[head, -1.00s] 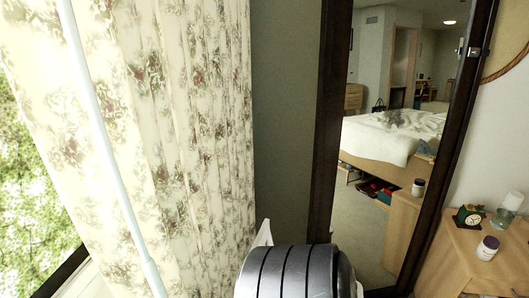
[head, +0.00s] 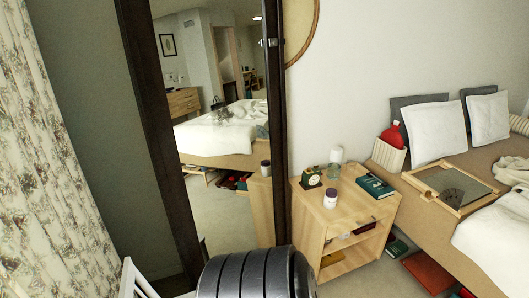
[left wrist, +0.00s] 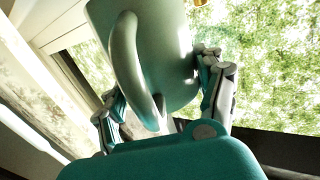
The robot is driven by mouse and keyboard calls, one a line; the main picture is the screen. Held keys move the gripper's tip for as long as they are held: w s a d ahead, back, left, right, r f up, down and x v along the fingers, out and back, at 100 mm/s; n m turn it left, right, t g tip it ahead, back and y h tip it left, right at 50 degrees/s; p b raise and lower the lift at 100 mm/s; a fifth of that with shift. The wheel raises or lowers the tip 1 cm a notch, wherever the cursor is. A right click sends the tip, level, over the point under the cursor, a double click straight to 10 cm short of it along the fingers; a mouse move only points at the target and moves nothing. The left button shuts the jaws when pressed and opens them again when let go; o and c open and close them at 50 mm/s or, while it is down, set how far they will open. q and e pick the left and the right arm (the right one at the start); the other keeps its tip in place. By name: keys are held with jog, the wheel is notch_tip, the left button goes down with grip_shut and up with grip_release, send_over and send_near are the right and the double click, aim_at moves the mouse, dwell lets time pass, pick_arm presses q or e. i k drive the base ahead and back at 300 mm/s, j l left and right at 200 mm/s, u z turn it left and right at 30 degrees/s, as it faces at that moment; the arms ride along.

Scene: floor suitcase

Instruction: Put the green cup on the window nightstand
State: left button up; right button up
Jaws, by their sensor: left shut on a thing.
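The green cup (left wrist: 165,40), pale green with a curved handle, fills the upper middle of the left wrist view. My left gripper (left wrist: 160,98) is shut on it, one finger on each side; the handle faces the camera. The cup and left gripper do not show in the head view. A light wood nightstand (head: 283,228) stands beside the bed in the head view, with an open shelf below its top. My right gripper is in neither view.
On the nightstand are a small clock (head: 311,177), a white-labelled jar (head: 330,198), a clear glass (head: 336,157) and a dark green book (head: 375,186). A tall dark-framed mirror (head: 221,130) stands left of it. The bed (head: 420,216) holds a wooden tray (head: 438,206).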

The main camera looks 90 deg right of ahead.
aim_at(352, 201)
jog(key=k+l+z, duration=0.15)
jog(key=z, duration=0.3)
jog(key=k+l+z, duration=0.1)
jog(key=l+z, duration=0.5)
jog(key=z, duration=0.25)
jog(key=k+l+z, duration=0.1)
jog(key=l+z, duration=0.55)
jog(key=z, duration=0.2)
